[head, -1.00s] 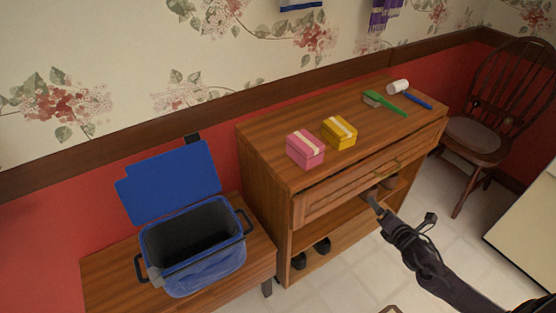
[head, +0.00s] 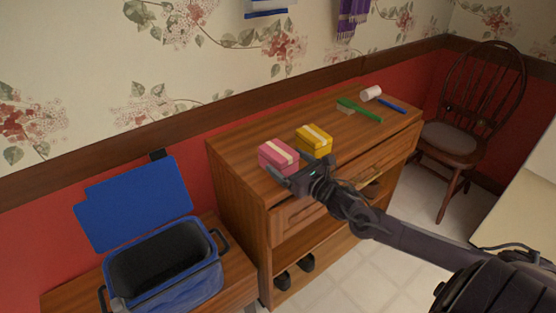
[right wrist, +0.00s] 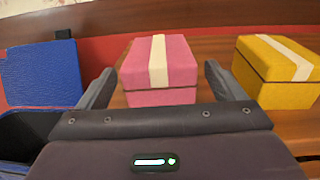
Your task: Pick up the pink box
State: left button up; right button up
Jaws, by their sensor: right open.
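The pink box (head: 277,156) with a cream band sits on top of the wooden cabinet, near its left front. My right gripper (head: 287,173) is at the cabinet's front edge, just in front of the pink box. In the right wrist view, the pink box (right wrist: 158,72) lies ahead and between the two open fingers (right wrist: 158,85). My left gripper is not in view.
A yellow box (head: 314,139) stands close to the right of the pink box. A green brush (head: 360,109), a white roll (head: 371,93) and a blue item (head: 391,105) lie farther right on the cabinet (head: 240,150). A blue open-lidded bin (head: 165,265) stands left.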

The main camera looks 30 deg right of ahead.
aim_at(278, 154)
jog(key=shift+w+a+r, duration=0.1)
jog(key=shift+w+a, duration=0.05)
jog(key=shift+w, duration=1)
jog(key=shift+w+a, duration=0.15)
jog(key=shift+w, duration=0.95)
jog(key=c, duration=1.2)
